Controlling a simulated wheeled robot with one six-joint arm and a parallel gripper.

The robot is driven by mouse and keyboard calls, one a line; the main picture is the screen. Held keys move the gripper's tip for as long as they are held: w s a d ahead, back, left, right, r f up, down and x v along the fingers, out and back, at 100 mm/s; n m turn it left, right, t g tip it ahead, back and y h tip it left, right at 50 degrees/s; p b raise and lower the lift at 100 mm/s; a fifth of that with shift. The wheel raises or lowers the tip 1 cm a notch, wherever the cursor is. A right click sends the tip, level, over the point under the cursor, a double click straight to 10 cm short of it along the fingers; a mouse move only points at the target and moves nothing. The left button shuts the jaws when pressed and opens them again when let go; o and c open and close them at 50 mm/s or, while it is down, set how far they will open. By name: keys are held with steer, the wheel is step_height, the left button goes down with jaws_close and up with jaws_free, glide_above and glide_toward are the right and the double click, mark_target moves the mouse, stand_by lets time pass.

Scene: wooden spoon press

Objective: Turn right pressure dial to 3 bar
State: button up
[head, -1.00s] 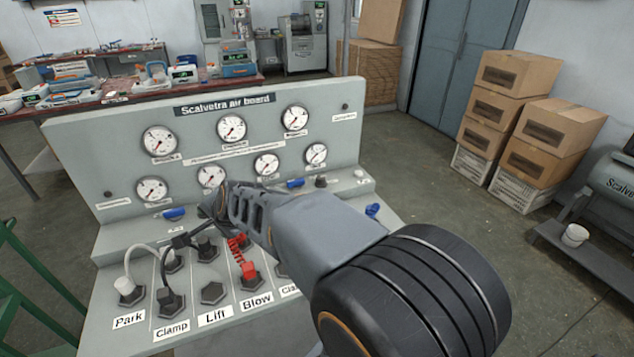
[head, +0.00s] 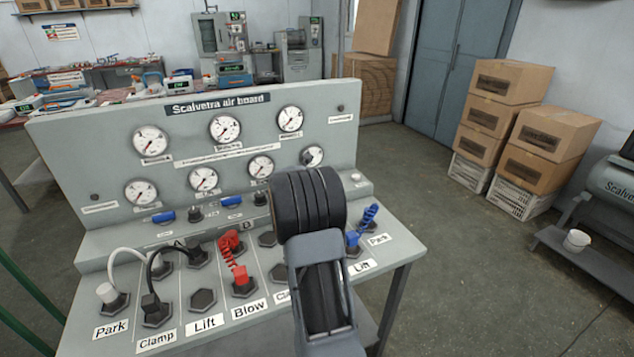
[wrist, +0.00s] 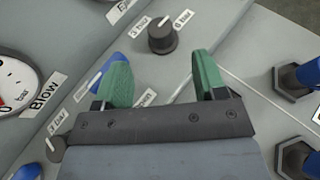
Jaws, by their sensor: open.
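In the wrist view, a black round dial (wrist: 162,37) sits on the grey panel beyond my fingertips. Small bar labels surround it, including one reading 3 bar (wrist: 145,97) and one reading 6 bar (wrist: 185,85); I cannot read its setting surely. My gripper (wrist: 160,80) is open, with green fingertips on either side of the dial's line, apart from it and empty. In the head view my arm hides the right dial and the gripper. The air board (head: 120,95) carries several gauges; the gauge above the right dial (head: 312,155) is partly covered.
A blue lever (wrist: 118,72) lies behind the left finger. Another black dial (wrist: 55,148) is at lower left. Hose sockets (wrist: 298,82) lie to the right. In the head view, red (head: 240,270) and blue coiled hoses (head: 362,225) stand on the lower shelf.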

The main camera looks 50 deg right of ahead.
steer(key=p+x, duration=0.1)
steer(key=x, duration=0.8)
steer(key=shift+w+d, duration=0.1)
steer(key=shift+d, duration=0.05)
steer(key=c, duration=0.9)
steer(key=shift+f, duration=0.1)
